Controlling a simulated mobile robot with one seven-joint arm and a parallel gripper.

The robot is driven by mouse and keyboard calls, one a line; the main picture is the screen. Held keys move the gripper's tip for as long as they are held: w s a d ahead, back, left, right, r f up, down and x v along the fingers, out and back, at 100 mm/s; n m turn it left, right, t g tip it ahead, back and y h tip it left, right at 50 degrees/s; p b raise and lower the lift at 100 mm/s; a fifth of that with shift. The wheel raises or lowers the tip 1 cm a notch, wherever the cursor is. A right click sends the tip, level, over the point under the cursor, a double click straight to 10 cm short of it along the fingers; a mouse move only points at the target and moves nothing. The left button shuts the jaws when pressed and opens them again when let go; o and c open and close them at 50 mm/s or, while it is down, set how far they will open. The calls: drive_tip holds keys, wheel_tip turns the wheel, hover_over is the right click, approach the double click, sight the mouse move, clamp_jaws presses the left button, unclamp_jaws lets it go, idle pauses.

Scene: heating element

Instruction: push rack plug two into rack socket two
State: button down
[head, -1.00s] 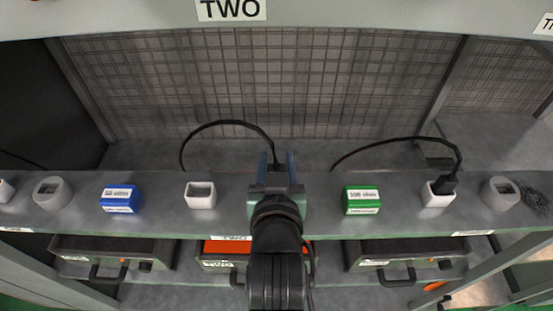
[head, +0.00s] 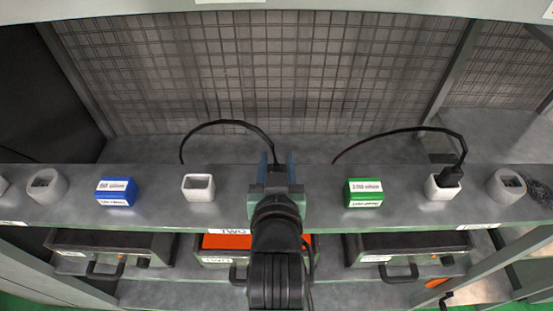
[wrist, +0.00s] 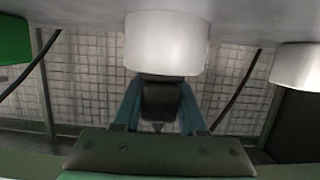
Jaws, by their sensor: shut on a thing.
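My gripper (head: 275,172) is shut on a black plug, which shows between the blue fingers in the wrist view (wrist: 162,101). A black cable loops up behind the gripper. A pale block (wrist: 166,42) is directly in front of the plug in the wrist view; the plug's end meets its lower edge there. I cannot tell whether it is touching or partly inserted. My gripper hides this block in the head view. A white open-topped socket (head: 198,187) stands to the gripper's left on the shelf. The label TWO (head: 231,231) is on the shelf's front edge.
On the grey shelf (head: 320,210), a blue block (head: 117,191) stands to the left and a green block (head: 364,192) to the right. A further white socket (head: 442,189) holds another black plug. Mesh is behind, and drawer-like units below.

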drive_tip(key=shift+f, duration=0.4)
drive_tip(key=shift+c, duration=1.9)
unclamp_jaws()
drive_tip(key=b+v, duration=0.3)
drive_tip(key=v, duration=0.4)
drive_tip(key=shift+s+f, duration=0.1)
drive_tip(key=s+p, duration=0.1)
drive_tip(key=p, duration=0.1)
drive_tip(key=s+r+p, duration=0.1)
drive_tip(key=p, duration=0.1)
drive_tip(key=shift+s+r, duration=0.3)
drive_tip(key=shift+r, duration=0.05)
drive_tip(key=p+v, duration=0.2)
drive_tip(key=shift+s+f+p, duration=0.1)
drive_tip(key=shift+s+p, duration=0.3)
drive_tip(key=shift+s, duration=0.05)
